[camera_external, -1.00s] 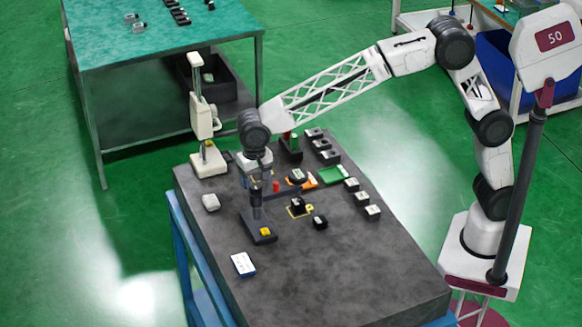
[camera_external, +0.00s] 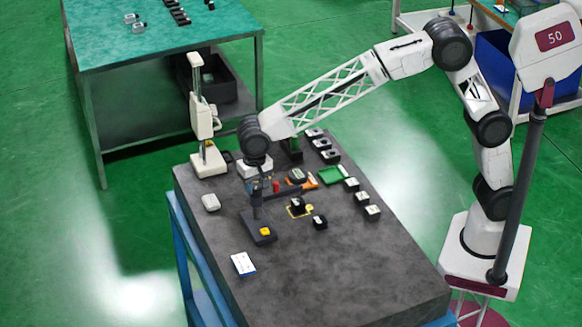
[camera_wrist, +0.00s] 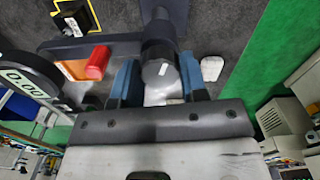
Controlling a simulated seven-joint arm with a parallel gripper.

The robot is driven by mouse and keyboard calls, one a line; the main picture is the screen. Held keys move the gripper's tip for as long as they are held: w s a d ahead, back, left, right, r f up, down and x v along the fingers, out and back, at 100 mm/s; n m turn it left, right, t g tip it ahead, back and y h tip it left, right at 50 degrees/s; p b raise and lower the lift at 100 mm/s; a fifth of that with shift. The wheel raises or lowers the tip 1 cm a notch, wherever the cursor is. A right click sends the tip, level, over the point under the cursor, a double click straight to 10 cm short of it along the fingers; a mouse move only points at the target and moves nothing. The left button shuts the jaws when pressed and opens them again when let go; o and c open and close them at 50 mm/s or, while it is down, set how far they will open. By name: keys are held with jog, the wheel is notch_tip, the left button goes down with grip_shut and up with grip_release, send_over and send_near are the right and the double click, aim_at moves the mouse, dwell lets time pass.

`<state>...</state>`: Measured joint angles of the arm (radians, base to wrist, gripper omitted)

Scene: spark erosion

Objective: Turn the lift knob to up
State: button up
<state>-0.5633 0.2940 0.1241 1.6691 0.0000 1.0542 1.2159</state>
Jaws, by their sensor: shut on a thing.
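The lift knob (camera_wrist: 160,72) is a dark, faceted knob with a small pale mark on its face. It sits at the top of a dark stand column (camera_external: 257,212). My gripper (camera_wrist: 159,80) has its blue fingers on either side of the knob and is shut on it. In the external view my gripper (camera_external: 256,186) is at the column's top and the knob is mostly hidden. I cannot read an up marking. A dark side arm (camera_wrist: 90,45) with a red block (camera_wrist: 97,62) runs off beside the knob.
The stand's base carries a yellow button (camera_external: 265,232). A white card (camera_external: 243,264) and a pale rounded object (camera_external: 210,202) lie nearby on the grey slab (camera_external: 330,270). A white column device (camera_external: 207,160) stands behind. Several small dark blocks are to the right; the slab's front is clear.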

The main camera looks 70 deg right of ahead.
jog(key=shift+n, duration=0.4)
jog(key=n, duration=0.9)
jog(key=shift+n, duration=0.4)
jog(key=n, duration=1)
jog(key=o, duration=0.9)
jog(key=shift+o, duration=0.2)
